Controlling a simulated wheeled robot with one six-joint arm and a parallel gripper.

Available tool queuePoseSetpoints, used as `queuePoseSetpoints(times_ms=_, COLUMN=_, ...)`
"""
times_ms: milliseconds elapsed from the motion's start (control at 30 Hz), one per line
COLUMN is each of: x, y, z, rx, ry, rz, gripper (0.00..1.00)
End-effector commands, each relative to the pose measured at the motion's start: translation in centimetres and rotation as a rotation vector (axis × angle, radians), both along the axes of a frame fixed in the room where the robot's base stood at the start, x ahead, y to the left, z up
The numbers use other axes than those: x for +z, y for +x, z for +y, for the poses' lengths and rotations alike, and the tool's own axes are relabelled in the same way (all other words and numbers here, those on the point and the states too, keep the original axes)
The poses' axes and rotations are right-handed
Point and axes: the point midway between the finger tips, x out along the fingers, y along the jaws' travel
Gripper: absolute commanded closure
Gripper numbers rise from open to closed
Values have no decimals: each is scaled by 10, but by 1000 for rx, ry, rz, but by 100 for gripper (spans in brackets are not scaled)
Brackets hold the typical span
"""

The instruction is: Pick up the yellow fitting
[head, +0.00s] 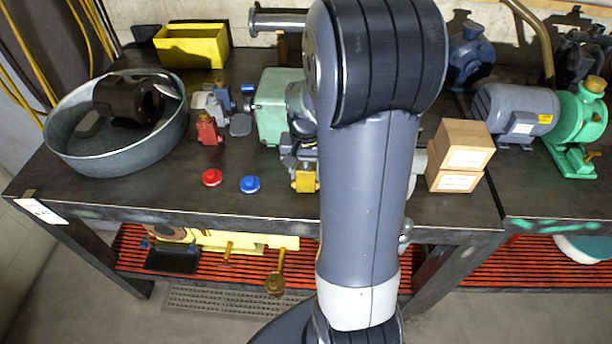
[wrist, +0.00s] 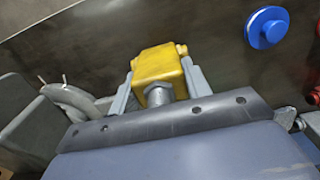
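The yellow fitting (wrist: 158,66) is a blocky yellow piece with a grey round stem, in the upper middle of the wrist view. In the head view the fitting (head: 306,181) shows low beside my arm, near the front of the table. My gripper (wrist: 158,63) has one grey finger on each side of it, with the tips close against its sides. I cannot tell whether the fingers press on it or stand slightly apart. In the head view my gripper (head: 303,160) is partly hidden by my arm. The fitting appears to be at the tabletop.
A blue knob (head: 250,184) and a red knob (head: 212,177) lie left of the fitting. A red valve (head: 208,128) and a green box-like part (head: 271,112) stand behind. Stacked cardboard boxes (head: 460,150) are to the right. A round metal tray (head: 70,155) sits far left.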

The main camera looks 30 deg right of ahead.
Motion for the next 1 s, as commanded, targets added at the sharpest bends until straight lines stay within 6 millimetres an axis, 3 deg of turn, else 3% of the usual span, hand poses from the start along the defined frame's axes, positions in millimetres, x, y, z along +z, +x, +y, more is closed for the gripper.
queuePoseSetpoints(times_ms=300, x=0, y=0, z=0, rx=0, ry=0, rz=0, gripper=81)
queuePoseSetpoints(times_ms=600, x=5, y=1, z=0, rx=0, ry=-1, rz=-4, gripper=82)
queuePoseSetpoints(times_ms=767, x=26, y=1, z=0, rx=0, ry=-3, rz=-8, gripper=82)
queuePoseSetpoints(times_ms=1000, x=72, y=1, z=0, rx=0, ry=-3, rz=-8, gripper=82)
